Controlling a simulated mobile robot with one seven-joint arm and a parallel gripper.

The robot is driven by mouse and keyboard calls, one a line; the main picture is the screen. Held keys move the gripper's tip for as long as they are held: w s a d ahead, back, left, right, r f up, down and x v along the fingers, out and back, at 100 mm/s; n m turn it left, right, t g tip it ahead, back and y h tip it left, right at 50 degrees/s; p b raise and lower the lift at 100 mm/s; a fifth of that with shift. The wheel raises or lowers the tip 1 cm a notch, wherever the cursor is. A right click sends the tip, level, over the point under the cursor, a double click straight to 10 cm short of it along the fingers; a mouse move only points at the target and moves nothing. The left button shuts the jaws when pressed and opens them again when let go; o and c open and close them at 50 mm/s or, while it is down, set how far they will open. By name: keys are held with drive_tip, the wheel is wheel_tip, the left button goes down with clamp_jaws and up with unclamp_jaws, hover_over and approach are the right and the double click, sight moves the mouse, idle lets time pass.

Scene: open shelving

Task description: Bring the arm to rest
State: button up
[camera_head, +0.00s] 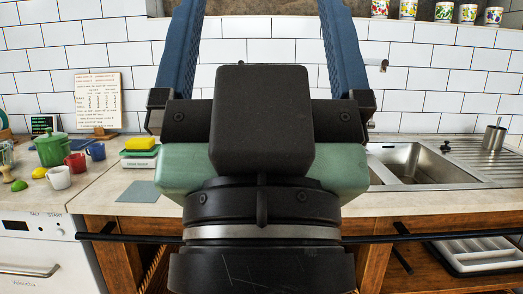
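My gripper (263,28) fills the middle of the head view, close to the camera and pointing up. Its two blue fingers stand wide apart at left and right. White wall tiles show between them, and I see nothing held there. The fingertips are cut off by the top edge. My dark wrist and the green gripper body hide the middle of the counter (110,200).
At left on the counter are a green pot (52,150), several mugs, a yellow sponge (140,144) and a recipe board (98,101). At right are a sink (415,166), a metal cup (492,138) and an open drawer with a white tray (480,252).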

wheel_tip(320, 180, up, 28)
drive_tip(key=p, duration=2.5)
drive_tip(key=shift+f, duration=0.2)
